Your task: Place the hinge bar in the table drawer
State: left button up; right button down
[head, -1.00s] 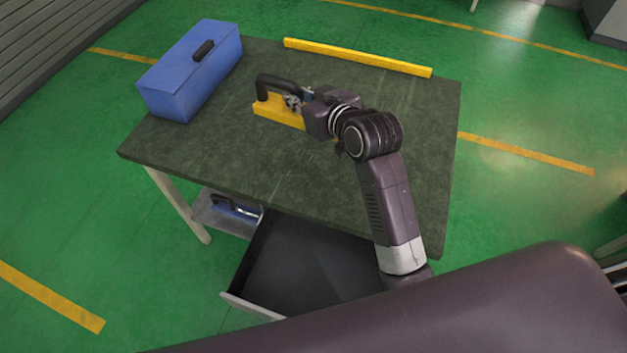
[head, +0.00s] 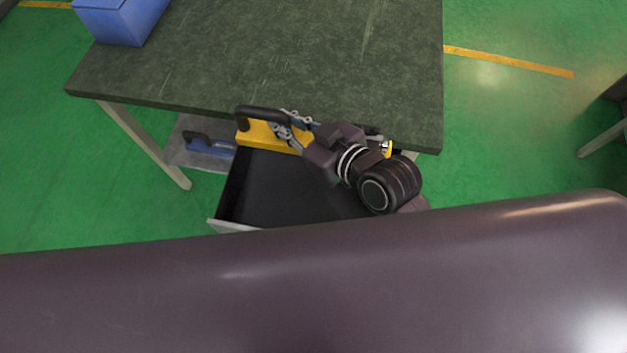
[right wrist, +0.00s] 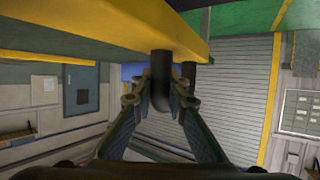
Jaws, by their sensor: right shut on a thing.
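The hinge bar is a yellow bar (head: 258,136) with a black handle (head: 262,112). My right gripper (head: 290,130) is shut on the handle and holds the bar at the table's front edge, over the back of the open drawer. In the right wrist view the yellow bar (right wrist: 100,35) runs across the top, and the black handle (right wrist: 161,85) lies between the fingers (right wrist: 160,100). The table drawer (head: 270,195) is pulled out, and its dark floor looks empty where visible. My arm hides part of its right side. My left gripper is not in view.
A blue toolbox (head: 125,20) stands on the left of the dark green tabletop (head: 270,50). A blue object with a black handle (head: 212,147) sits on a lower shelf left of the drawer. A table leg (head: 145,145) stands farther left.

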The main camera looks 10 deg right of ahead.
jog(key=shift+w+f+b, duration=0.1)
jog(key=shift+f+b, duration=1.5)
jog(key=shift+f, duration=8.05)
jog(key=shift+f, duration=0.15)
jog(key=c, duration=2)
grip_release()
jog(key=shift+f, duration=0.1)
jog(key=shift+o, duration=0.5)
jog(key=v, duration=0.7)
jog(key=shift+s+d+r, duration=0.2)
jog(key=shift+s+r, duration=0.05)
jog(key=shift+s, duration=0.05)
